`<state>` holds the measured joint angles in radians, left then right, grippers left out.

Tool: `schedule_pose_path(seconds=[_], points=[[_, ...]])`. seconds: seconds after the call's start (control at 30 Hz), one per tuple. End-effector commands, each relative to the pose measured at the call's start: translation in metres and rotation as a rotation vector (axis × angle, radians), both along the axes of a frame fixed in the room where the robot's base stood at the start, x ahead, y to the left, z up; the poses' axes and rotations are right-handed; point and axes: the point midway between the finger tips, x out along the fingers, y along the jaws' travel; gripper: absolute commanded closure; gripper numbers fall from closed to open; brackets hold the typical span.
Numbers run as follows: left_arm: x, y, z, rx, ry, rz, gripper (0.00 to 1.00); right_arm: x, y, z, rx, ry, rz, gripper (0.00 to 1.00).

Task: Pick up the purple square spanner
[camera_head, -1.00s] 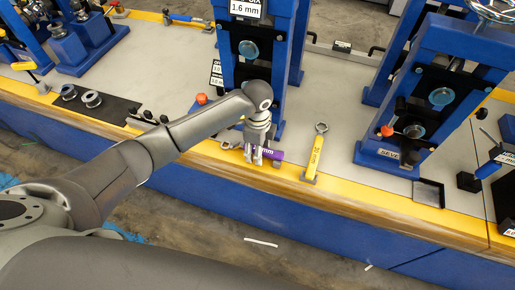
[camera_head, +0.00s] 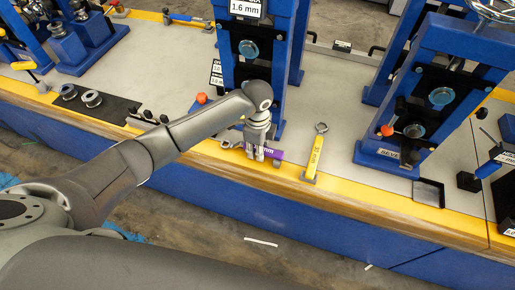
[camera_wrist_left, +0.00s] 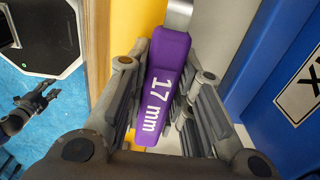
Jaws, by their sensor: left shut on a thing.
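The purple square spanner (camera_head: 272,154) lies at the front edge of the bench, on the yellow strip, in the head view. In the left wrist view its purple handle (camera_wrist_left: 168,85), marked "17 mm", sits between the fingers, with a metal shank at the far end. My left gripper (camera_head: 257,156) points down over the handle. In the left wrist view the left gripper (camera_wrist_left: 162,100) has its fingers on both sides of the handle and is shut on it. Part of the spanner is hidden behind the fingers. My right gripper is not in view.
A yellow spanner (camera_head: 314,155) marked "20 mm" lies just to the right. Blue press frames (camera_head: 425,95) stand behind and to the right. A small black tray (camera_head: 428,193) is at the right front. The grey bench top between the frames is mostly clear.

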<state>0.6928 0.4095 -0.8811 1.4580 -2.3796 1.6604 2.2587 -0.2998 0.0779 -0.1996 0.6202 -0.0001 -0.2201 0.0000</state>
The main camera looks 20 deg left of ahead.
Motion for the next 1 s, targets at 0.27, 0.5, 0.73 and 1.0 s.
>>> schedule_pose_path(seconds=[0.27, 0.5, 0.73, 1.0], points=[[0.001, 0.0, 0.032, -0.001, -0.005, -0.002, 1.0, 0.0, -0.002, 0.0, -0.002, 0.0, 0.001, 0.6], [-0.033, 0.014, 0.072, 0.001, -0.005, -0.002, 1.0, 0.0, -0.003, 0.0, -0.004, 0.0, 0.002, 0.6], [-0.077, 0.031, 0.102, 0.002, -0.002, -0.001, 1.0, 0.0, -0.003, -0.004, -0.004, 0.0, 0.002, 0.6], [-0.116, 0.046, 0.121, 0.001, -0.001, 0.0, 1.0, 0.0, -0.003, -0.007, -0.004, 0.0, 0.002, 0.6]])
